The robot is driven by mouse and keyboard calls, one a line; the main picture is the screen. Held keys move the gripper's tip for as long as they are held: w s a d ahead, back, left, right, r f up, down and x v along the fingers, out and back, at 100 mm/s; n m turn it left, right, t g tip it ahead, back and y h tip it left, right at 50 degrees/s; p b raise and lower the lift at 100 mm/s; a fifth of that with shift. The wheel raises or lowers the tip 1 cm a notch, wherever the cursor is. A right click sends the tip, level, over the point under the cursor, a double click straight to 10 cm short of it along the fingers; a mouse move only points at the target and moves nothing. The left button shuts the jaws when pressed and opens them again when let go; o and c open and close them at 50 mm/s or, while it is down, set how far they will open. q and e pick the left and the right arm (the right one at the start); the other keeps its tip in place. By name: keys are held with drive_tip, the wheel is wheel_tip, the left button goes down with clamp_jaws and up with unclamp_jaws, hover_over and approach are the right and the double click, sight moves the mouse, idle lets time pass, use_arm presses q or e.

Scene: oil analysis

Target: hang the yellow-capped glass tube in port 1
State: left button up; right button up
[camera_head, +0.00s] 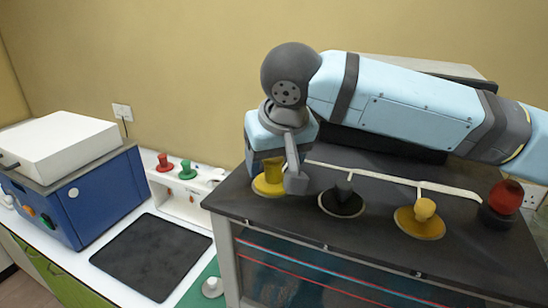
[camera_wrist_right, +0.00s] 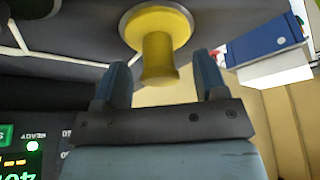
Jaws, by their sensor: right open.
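A bright yellow cap (camera_head: 268,181) sits at the left opening of the dark bath top (camera_head: 300,222). Any glass tube below the cap is hidden. My right gripper (camera_head: 279,184) is open at this cap, with its arm reaching in from the right. In the right wrist view the yellow cap's knob (camera_wrist_right: 157,58) stands between the two spread fingers of my right gripper (camera_wrist_right: 161,78). Gaps show on both sides of the knob. My left gripper is not in view.
At left are a white rack (camera_head: 190,206) with red and green caps, a dark mat (camera_head: 150,255) and a blue machine (camera_head: 85,195).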

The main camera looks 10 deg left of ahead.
drive_tip(key=b+v, duration=0.1)
drive_tip(key=v, duration=1.3)
drive_tip(key=shift+b, duration=0.4)
drive_tip(key=shift+a+f, duration=0.1)
drive_tip(key=shift+f, duration=0.05)
